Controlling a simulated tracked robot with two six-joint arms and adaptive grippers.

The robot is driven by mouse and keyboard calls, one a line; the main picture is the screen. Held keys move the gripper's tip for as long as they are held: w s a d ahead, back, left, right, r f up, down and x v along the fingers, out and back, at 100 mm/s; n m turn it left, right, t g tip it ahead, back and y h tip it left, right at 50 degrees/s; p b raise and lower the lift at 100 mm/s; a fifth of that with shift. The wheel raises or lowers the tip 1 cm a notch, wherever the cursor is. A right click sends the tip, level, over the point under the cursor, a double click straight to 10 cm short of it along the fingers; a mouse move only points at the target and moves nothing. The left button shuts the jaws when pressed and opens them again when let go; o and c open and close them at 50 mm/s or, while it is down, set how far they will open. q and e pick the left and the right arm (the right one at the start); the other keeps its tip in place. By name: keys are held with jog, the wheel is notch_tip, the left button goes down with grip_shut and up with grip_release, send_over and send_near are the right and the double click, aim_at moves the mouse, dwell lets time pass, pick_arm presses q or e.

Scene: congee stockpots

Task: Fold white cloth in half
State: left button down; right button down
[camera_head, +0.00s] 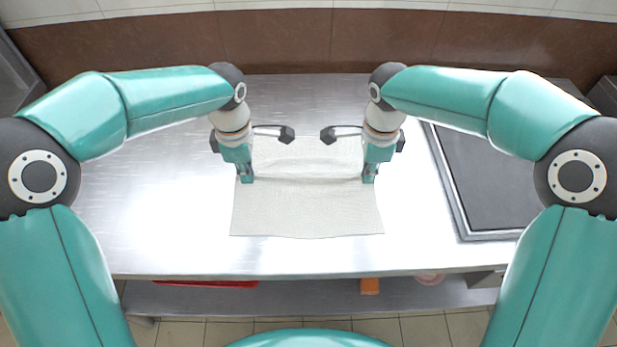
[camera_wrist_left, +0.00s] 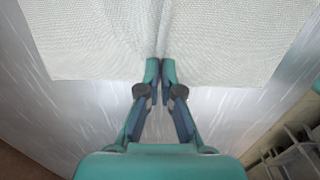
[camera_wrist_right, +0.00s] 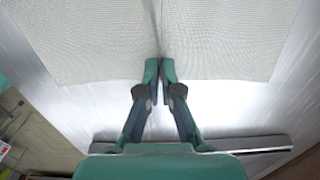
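The white cloth (camera_head: 306,213) lies on the metal counter in the middle of the head view, with a crease running across it between my two grippers. My left gripper (camera_head: 246,180) is at its left edge and my right gripper (camera_head: 368,180) at its right edge. In the left wrist view the fingertips (camera_wrist_left: 160,68) are close together at the cloth (camera_wrist_left: 100,45), where a ridge meets them. In the right wrist view the fingertips (camera_wrist_right: 160,68) are likewise together on a ridge in the cloth (camera_wrist_right: 225,45). Both appear to pinch the cloth; the pinched fabric itself is mostly hidden.
The metal counter (camera_head: 160,225) is clear left of the cloth and in front of it. A dark tray-like panel with a metal rim (camera_head: 488,180) lies to the right. A lower shelf (camera_head: 310,297) holds a red item (camera_head: 205,284) and an orange block (camera_head: 370,286).

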dwell(0.3)
